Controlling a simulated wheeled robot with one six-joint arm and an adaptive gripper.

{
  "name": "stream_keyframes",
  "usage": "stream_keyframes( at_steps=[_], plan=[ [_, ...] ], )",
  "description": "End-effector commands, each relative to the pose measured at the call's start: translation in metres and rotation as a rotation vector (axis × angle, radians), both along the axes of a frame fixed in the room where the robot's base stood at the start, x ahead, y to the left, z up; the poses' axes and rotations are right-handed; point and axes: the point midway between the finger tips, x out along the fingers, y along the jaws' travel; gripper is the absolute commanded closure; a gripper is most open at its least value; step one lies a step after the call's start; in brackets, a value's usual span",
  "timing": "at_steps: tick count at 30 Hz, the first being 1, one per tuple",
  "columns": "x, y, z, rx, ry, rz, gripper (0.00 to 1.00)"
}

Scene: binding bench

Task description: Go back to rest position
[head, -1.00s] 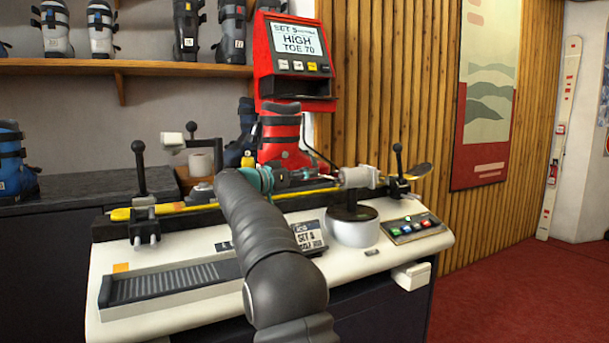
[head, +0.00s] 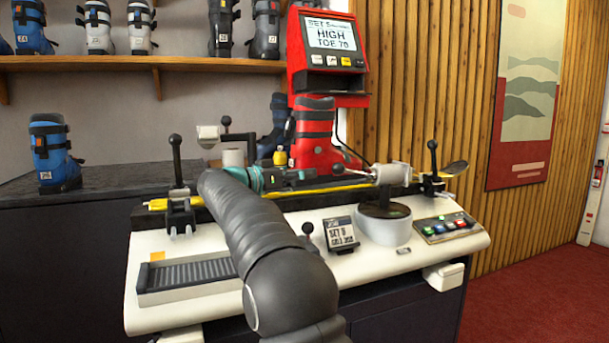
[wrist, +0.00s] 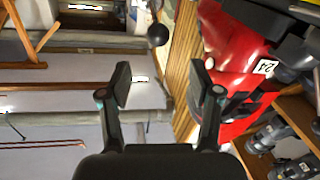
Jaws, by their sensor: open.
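My gripper (head: 312,177) hangs above the white binding bench (head: 300,250) in the head view, in front of the red ski boot (head: 315,130). In the wrist view my gripper (wrist: 161,88) has its two fingers wide apart with nothing between them. A dark ball knob (head: 338,170) on a thin rod shows just right of the fingertips, by the pale cylinder (head: 393,174). A dark ball (wrist: 158,35) also shows beyond the fingers in the wrist view. The red boot (wrist: 235,55) fills its upper right.
A yellow-edged ski lies along the bench between two black-knobbed clamps (head: 178,190) (head: 434,170). A red display unit (head: 327,55) reads HIGH TOE 70. Colored buttons (head: 447,226) sit at the right. A blue boot (head: 52,152) stands on the dark counter at left.

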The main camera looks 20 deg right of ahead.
Motion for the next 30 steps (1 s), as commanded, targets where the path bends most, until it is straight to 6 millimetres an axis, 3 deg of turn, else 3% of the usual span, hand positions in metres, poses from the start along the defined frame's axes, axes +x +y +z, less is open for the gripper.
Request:
stream_keyframes(
  at_steps=[10,13,17,21,24,27,30],
  plan=[
    [0.0,-0.001,0.005,-0.008,-0.012,0.015,0.37],
    [0.0,0.0,0.023,-0.043,-0.06,0.085,0.37],
    [0.001,0.008,0.064,-0.116,-0.162,0.277,0.37],
    [-0.004,0.034,0.099,-0.167,-0.249,0.548,0.37],
    [-0.014,0.059,0.111,-0.171,-0.273,0.743,0.37],
    [-0.029,0.087,0.109,-0.142,-0.263,0.93,0.37],
    [-0.051,0.115,0.096,-0.086,-0.223,1.103,0.37]
  ],
)
